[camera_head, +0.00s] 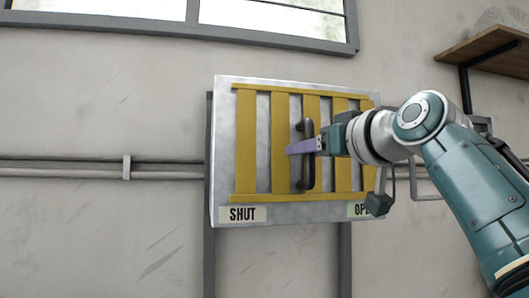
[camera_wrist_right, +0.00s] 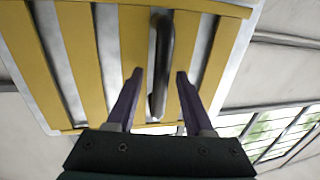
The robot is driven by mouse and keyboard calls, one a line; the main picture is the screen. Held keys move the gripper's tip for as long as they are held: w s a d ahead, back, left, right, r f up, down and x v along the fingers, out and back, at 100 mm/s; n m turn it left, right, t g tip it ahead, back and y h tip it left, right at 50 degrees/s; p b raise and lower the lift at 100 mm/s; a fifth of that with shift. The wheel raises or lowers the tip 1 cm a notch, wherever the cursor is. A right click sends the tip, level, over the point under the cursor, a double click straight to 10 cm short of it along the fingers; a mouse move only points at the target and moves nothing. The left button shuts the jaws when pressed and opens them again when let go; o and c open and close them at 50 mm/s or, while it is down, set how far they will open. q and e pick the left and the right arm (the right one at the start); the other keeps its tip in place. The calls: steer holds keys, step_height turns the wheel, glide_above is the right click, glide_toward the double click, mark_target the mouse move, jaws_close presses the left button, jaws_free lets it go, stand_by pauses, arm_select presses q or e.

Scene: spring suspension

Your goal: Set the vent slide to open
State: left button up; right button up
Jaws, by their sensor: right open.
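The vent slide (camera_head: 277,150) is a yellow slatted panel on a pale metal plate (camera_head: 226,110) fixed to the wall. Its dark upright handle (camera_head: 306,178) stands near the middle of the slats. A SHUT label (camera_head: 242,214) is at the plate's lower left and an OPEN label (camera_head: 358,210), partly hidden by my arm, at its lower right. Pale gaps show between the slats. My right gripper (camera_head: 296,148) is at the handle. In the right wrist view its two purple fingers (camera_wrist_right: 159,78) are apart, one on each side of the handle (camera_wrist_right: 160,65), with gaps beside it.
A window (camera_head: 270,18) is above the plate. A horizontal pipe (camera_head: 80,170) runs along the wall behind it, and dark posts (camera_head: 209,260) hold the plate. A wooden shelf (camera_head: 480,45) juts out at the upper right.

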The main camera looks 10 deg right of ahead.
jaws_close()
stand_by(0.4)
stand_by(1.0)
